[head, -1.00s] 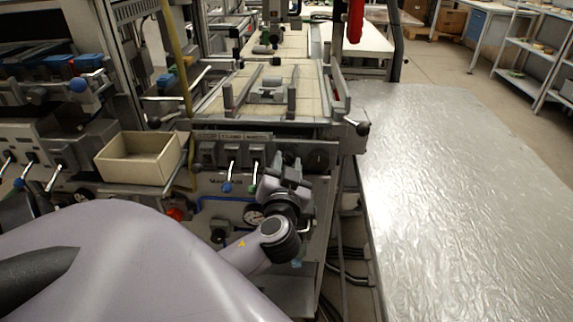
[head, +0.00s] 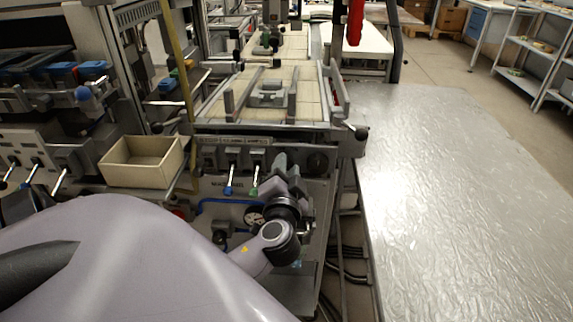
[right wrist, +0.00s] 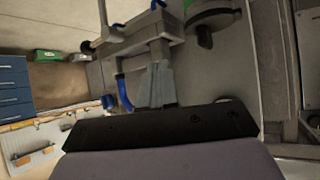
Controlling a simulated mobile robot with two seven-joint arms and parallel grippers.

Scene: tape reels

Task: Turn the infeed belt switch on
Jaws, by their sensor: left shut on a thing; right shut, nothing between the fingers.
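The grey control panel (head: 209,185) faces me below the belt bed. It carries a lever with a blue knob (head: 229,177) and a lever with a green knob (head: 254,181). A round dark knob (head: 317,162) sits at its right. Small label plates (head: 244,141) run above; I cannot read which marks the infeed belt switch. My left gripper (head: 281,160) is at the panel, between the green-knobbed lever and the round knob. It is shut on a panel part that its fingers hide. My right gripper (right wrist: 155,85) is shut and empty in the right wrist view.
A cream open box (head: 144,172) stands left of the panel. A gauge (head: 253,217) and blue hose sit below the levers. A ball-ended handle (head: 361,132) sticks out at the panel's upper right. A wide, bare metal table (head: 460,200) fills the right side.

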